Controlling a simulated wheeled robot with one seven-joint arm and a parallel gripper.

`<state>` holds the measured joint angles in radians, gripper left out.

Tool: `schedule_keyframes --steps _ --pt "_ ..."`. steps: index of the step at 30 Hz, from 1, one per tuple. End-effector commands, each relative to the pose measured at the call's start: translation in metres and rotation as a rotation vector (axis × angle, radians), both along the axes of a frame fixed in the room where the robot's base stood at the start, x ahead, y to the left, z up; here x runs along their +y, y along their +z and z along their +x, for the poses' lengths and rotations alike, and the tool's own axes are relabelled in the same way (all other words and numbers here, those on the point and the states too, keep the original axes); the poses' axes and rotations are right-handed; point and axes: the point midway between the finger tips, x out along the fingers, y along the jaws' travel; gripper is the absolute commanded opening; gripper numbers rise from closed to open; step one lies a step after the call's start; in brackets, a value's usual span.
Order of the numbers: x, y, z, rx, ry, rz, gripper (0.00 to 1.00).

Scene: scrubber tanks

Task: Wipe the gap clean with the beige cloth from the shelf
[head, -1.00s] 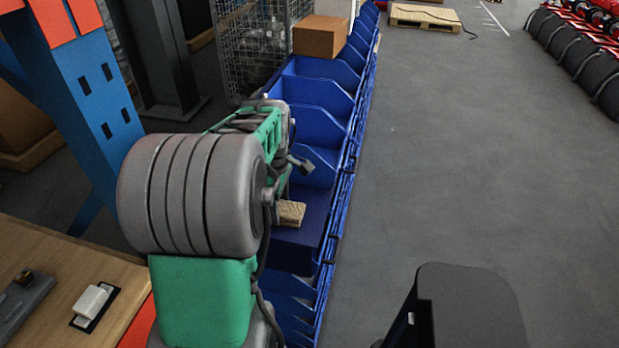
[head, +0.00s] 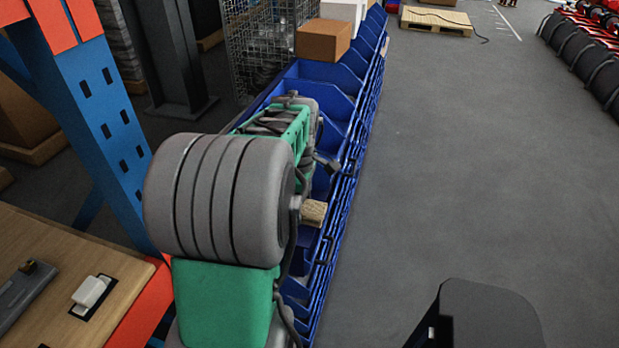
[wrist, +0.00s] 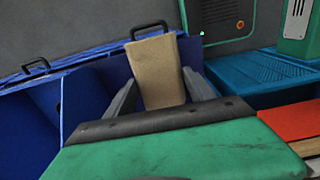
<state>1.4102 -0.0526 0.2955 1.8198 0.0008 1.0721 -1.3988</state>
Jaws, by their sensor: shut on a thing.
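The beige cloth (wrist: 158,70) looks like a folded, block-like piece in the wrist view. It sticks out between the two grey fingers of my gripper (wrist: 160,90), which is shut on it. In the head view the cloth (head: 313,213) shows beyond the grey cylinder of my arm, over the right side of the row of blue bins (head: 318,85). My fingers are hidden there. I cannot make out the gap or any dirt, nor whether the cloth touches a surface.
A cardboard box (head: 323,40) sits on the far bins. A wooden-topped shelf (head: 35,255) with an orange edge and blue upright (head: 105,125) is at left. Open grey floor (head: 460,150) lies right of the bins.

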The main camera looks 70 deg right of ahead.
Motion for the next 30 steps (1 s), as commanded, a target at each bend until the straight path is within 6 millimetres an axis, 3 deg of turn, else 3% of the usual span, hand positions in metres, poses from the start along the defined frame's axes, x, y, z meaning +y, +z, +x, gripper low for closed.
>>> schedule_keyframes --steps 18,30 --pt "0.005 0.054 0.009 0.001 0.022 0.007 0.25" --pt "0.005 0.055 0.010 0.001 0.024 0.007 0.25"
